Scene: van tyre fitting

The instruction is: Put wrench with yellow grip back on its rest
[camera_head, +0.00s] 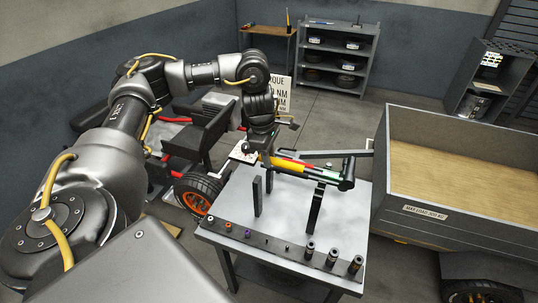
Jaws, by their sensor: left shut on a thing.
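The wrench with yellow grip (290,166) is a long tool with red and yellow parts and a dark head at its right end. My left gripper (263,152) is shut on its left end, and the fingers are partly hidden. The wrench lies roughly level above the grey table. Its rest is a pair of dark uprights, a left one (257,197) and a right one (315,210). The wrench passes over or just behind the upright tops; I cannot tell whether it touches them. My right gripper is not in view.
A row of sockets (309,251) stands along the front edge of the table (290,226). A grey bar (335,153) shows behind the wrench. A trailer (455,150) stands close on the right, and an orange-rimmed wheel (197,197) is at the left.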

